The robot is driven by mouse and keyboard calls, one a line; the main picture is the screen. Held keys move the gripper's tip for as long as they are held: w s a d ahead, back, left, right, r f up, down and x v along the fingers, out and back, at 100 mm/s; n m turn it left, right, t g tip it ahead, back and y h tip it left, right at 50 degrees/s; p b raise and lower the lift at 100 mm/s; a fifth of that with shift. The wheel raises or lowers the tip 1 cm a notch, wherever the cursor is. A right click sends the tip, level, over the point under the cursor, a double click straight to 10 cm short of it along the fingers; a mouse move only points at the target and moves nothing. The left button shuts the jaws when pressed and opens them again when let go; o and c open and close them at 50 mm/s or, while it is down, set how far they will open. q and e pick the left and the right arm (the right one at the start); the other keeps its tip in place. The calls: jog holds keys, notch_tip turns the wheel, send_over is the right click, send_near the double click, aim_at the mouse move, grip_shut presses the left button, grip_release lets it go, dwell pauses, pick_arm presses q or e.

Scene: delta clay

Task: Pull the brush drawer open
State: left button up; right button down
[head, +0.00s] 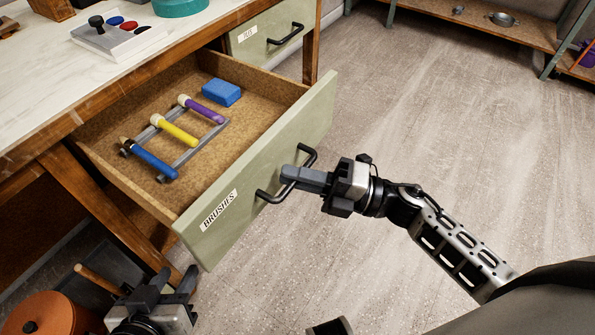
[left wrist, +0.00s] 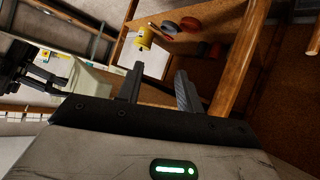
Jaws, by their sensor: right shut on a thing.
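The brush drawer (head: 255,165), pale green and labelled "BRUSHES", stands pulled out from the wooden table in the head view. Its dark handle (head: 268,197) is on the front panel. My right gripper (head: 288,176) is shut on the handle, its fingers across the bar. Inside the drawer, blue (head: 152,160), yellow (head: 175,132) and purple (head: 203,110) handled brushes lie on a grey rack, with a blue block (head: 221,92) behind them. My left gripper (head: 172,283) is low at the left, below the drawer, with its fingers apart and nothing between them; its fingers also show in the left wrist view (left wrist: 158,88).
A second closed drawer (head: 272,32) with a dark handle is further back. An orange round container (head: 48,315) stands at the lower left near my left gripper. The floor right of the drawer is clear.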

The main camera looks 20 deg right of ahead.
jog(key=c, duration=1.5)
grip_release()
